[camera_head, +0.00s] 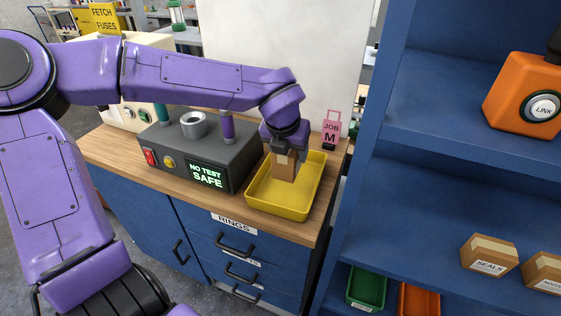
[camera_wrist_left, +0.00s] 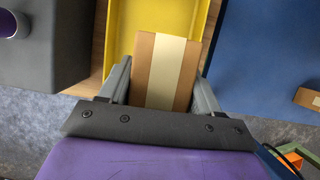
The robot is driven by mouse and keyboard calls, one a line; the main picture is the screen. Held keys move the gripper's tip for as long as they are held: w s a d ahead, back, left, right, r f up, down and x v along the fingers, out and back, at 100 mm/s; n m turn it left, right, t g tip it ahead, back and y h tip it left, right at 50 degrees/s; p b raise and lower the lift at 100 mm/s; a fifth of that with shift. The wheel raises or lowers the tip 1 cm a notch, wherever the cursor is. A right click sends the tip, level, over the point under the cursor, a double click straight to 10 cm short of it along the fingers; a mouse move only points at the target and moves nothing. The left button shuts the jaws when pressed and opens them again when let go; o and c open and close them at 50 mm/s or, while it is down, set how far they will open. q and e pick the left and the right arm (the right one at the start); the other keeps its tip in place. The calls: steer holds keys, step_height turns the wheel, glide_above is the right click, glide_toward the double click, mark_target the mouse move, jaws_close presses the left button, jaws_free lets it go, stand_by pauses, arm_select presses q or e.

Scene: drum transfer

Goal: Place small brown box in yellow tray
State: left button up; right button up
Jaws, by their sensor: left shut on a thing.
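The small brown box (camera_head: 285,166) is held upright in my left gripper (camera_head: 284,150), over the yellow tray (camera_head: 268,205). In the left wrist view the box (camera_wrist_left: 163,70) has a pale tape strip and sits between the two grey fingers of my left gripper (camera_wrist_left: 160,88). The yellow tray (camera_wrist_left: 203,22) lies beyond and below it there. The box overlaps the tray's inside in the head view; I cannot tell whether its bottom touches the tray floor. My right gripper does not show.
A grey test device (camera_head: 200,150) with a green "NO TEST SAFE" display stands left of the tray on the wooden counter (camera_head: 283,228). A pink "JOB M" tag (camera_head: 331,130) stands behind it. A blue shelf (camera_head: 455,190) with boxes rises on the right.

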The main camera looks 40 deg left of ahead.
arm_select(q)
steer(key=w+a+f, duration=0.1)
steer(key=f, duration=0.1)
steer(key=w+a+f, duration=0.1)
steer(key=a+f, duration=0.1)
steer(key=w+a+f, duration=0.1)
steer(key=f, duration=0.1)
steer(key=shift+w+a+f+p, duration=0.15)
steer(key=shift+w+a+p, duration=0.15)
steer(key=shift+p, duration=0.1)
steer(key=f, duration=0.2)
steer(key=shift+s+a+f, duration=0.3)
steer(key=shift+s, duration=0.05)
steer(key=shift+f, duration=0.4)
steer(key=shift+w+f, duration=0.15)
steer(key=shift+w, duration=0.15)
steer(key=shift+s+d+f, duration=0.1)
steer(key=o, duration=1)
steer(key=shift+s, duration=0.1)
steer(key=shift+c, duration=0.2)
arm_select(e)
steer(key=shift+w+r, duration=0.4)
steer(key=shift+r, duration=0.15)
